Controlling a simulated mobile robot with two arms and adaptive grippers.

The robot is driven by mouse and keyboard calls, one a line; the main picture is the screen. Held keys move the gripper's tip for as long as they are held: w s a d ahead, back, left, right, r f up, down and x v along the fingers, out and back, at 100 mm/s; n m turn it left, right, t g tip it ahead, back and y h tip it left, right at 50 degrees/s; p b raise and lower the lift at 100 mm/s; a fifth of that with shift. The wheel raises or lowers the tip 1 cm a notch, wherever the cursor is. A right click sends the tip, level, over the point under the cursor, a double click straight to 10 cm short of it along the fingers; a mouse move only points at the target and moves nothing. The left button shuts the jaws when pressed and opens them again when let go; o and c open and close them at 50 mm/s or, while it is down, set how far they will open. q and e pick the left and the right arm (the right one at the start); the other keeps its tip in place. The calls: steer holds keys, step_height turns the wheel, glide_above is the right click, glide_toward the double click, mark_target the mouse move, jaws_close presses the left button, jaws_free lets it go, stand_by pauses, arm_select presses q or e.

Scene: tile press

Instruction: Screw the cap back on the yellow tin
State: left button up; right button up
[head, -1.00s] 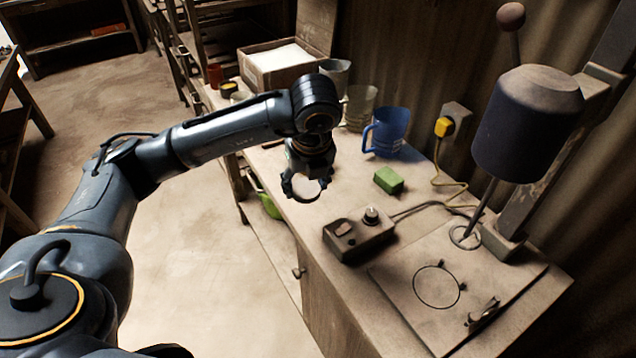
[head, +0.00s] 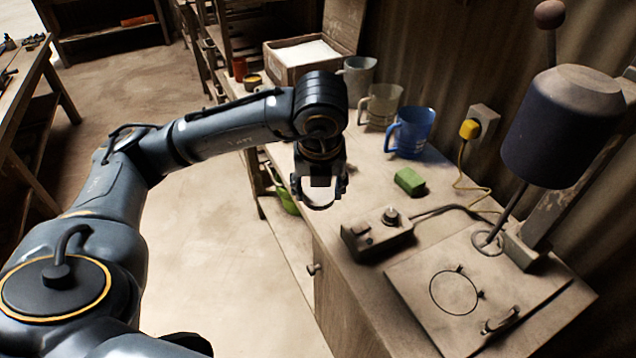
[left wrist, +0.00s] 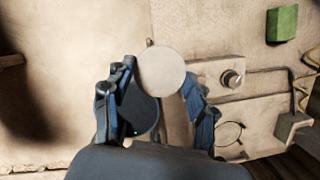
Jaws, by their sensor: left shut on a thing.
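My left gripper (head: 321,199) is shut on a pale round disc, which looks like the cap (left wrist: 161,71). The cap shows almost face-on between the two fingers in the left wrist view. In the head view the gripper hangs over the bench's front edge, and the cap is mostly hidden by the fingers. A small yellowish tin with a dark top (head: 252,82) stands at the far end of the bench, well away from the gripper. It looks like the yellow tin; whether it is open is too small to tell. My right gripper is not in view.
A red can (head: 240,68) and an open box (head: 296,62) stand near the tin. Several mugs, including a blue one (head: 411,132), line the wall. A green block (head: 409,181), a control box (head: 377,236) and the press (head: 562,125) occupy the nearer bench.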

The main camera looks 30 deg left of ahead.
arm_select(q)
steer(key=m, duration=0.3)
steer(key=f+m+h, duration=0.1)
steer(key=shift+s+d+m+t, duration=0.35)
steer(key=shift+s+m+t, duration=0.05)
steer(key=m, duration=0.1)
steer(key=m+h, duration=0.1)
steer(key=m, duration=0.1)
steer(key=d+m, duration=0.1)
steer(key=shift+s+f+m, duration=0.3)
steer(key=shift+s+m, duration=0.1)
steer(key=s+d+f+m+g, duration=0.1)
steer(key=s+d+m+g, duration=0.1)
steer(key=m, duration=1.4)
steer(key=s+d+f+m+g, duration=0.2)
steer(key=s+d+m+g, duration=0.1)
steer(key=m, duration=1.4)
steer(key=shift+s+d+f+m+g, duration=0.2)
steer(key=shift+s+d+m+g, duration=0.15)
steer(key=shift+g, duration=0.35)
steer(key=shift+a, duration=0.15)
